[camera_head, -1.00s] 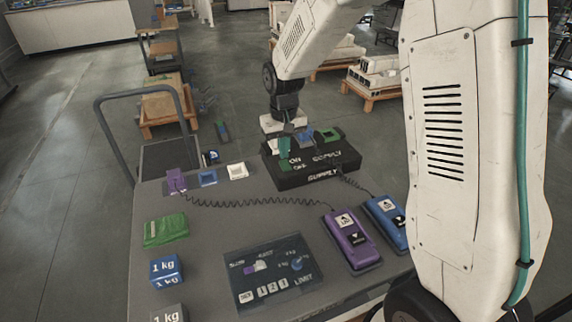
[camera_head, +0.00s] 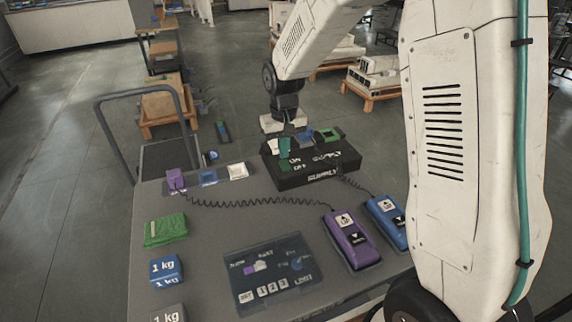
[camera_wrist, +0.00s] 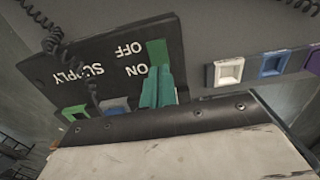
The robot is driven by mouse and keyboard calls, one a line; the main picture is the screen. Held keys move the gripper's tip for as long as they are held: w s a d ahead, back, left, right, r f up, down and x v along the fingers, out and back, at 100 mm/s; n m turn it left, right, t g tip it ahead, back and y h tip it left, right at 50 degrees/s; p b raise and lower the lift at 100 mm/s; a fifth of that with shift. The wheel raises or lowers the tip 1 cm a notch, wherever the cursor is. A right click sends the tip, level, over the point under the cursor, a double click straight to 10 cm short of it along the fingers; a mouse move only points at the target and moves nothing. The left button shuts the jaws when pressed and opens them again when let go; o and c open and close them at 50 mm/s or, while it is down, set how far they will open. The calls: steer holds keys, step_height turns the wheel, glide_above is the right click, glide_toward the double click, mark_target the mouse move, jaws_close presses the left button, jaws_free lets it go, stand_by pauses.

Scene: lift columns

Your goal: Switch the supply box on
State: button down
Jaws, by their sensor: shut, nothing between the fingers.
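The black supply box (camera_head: 325,172), lettered ON, OFF and SUPPLY, stands at the back of the grey table top. In the wrist view the supply box (camera_wrist: 105,65) appears upside down. A green piece (camera_wrist: 157,50), apparently its switch, lies beside the ON and OFF lettering. My gripper (camera_wrist: 158,72) has teal fingers, shut and empty, with tips right at the green piece. I cannot tell if they touch it.
Purple (camera_head: 175,180), blue (camera_head: 208,178) and white (camera_head: 238,171) sockets line the left back edge. A coiled cord runs to the purple pendant (camera_head: 350,240), beside a blue pendant (camera_head: 386,220).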

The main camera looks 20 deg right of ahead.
mark_target(284, 162)
steer(key=shift+f, duration=0.95)
stand_by(0.3)
steer(key=shift+r, duration=3.55)
steer(key=s, duration=0.1)
steer(key=s+f+g, duration=0.1)
steer(key=s, duration=0.1)
steer(key=shift+s+d, duration=0.1)
steer(key=shift+s, duration=0.1)
steer(key=s+d+r, duration=0.1)
steer(key=s+r, duration=0.3)
steer(key=s, duration=0.6)
steer(key=s+d+r+t, duration=0.1)
steer(key=s+r, duration=0.3)
steer(key=s, duration=0.5)
steer(key=s+d+r+t, duration=0.1)
steer(key=s+r, duration=0.3)
steer(key=s, duration=0.6)
steer(key=shift+s+r, duration=0.25)
steer(key=shift+s, duration=0.05)
